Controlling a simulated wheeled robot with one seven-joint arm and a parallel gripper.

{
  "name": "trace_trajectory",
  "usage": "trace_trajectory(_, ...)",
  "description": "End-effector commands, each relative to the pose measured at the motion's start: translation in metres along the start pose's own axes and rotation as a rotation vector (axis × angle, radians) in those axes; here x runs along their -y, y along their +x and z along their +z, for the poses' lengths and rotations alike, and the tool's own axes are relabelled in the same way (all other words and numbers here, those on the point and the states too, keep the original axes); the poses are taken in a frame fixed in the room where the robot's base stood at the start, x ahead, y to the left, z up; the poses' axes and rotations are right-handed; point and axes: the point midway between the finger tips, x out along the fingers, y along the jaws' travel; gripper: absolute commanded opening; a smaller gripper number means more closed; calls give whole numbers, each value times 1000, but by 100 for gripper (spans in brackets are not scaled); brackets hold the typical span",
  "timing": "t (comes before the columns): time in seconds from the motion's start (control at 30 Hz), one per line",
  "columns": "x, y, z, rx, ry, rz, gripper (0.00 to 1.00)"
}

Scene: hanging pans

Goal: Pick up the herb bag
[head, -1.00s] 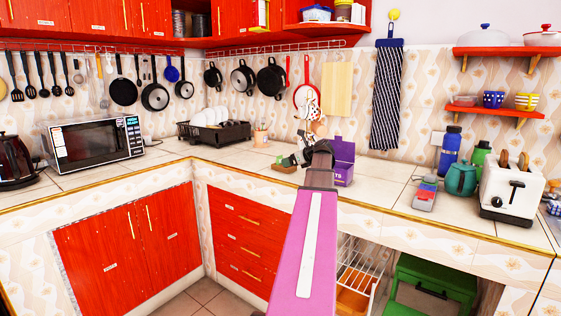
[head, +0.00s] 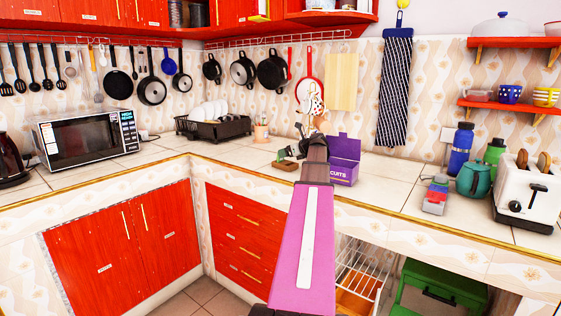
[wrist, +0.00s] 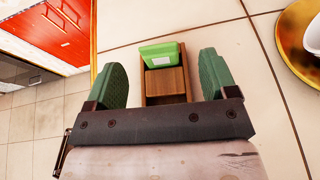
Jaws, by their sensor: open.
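In the wrist view, a green packet with a pale label, which looks like the herb bag (wrist: 159,55), sits at the far end of a small open wooden box (wrist: 165,82) on the tiled counter. My gripper (wrist: 163,62) is open and empty, its green fingers apart on the left and right of the box. The box's near end is hidden behind the gripper body. In the head view, the wooden box (head: 284,166) shows small on the counter, just below my gripper (head: 286,154). My arm partly blocks that area.
A purple biscuits box (head: 343,161) stands just right of my arm. A dish rack (head: 213,128) and a utensil cup (head: 261,134) are behind to the left. A round gold-rimmed dish (wrist: 290,60) is at the wrist view's right. The counter's edge runs left of the wooden box.

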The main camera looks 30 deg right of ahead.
Motion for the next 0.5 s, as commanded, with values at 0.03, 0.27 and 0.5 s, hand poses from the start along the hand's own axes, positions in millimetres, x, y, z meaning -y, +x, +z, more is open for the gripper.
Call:
trace_trajectory(0.03,0,3,0,0,0,1,79)
trace_trajectory(0.27,-2,33,3,-1,0,2,79)
trace_trajectory(0.5,-2,50,2,0,0,-1,79)
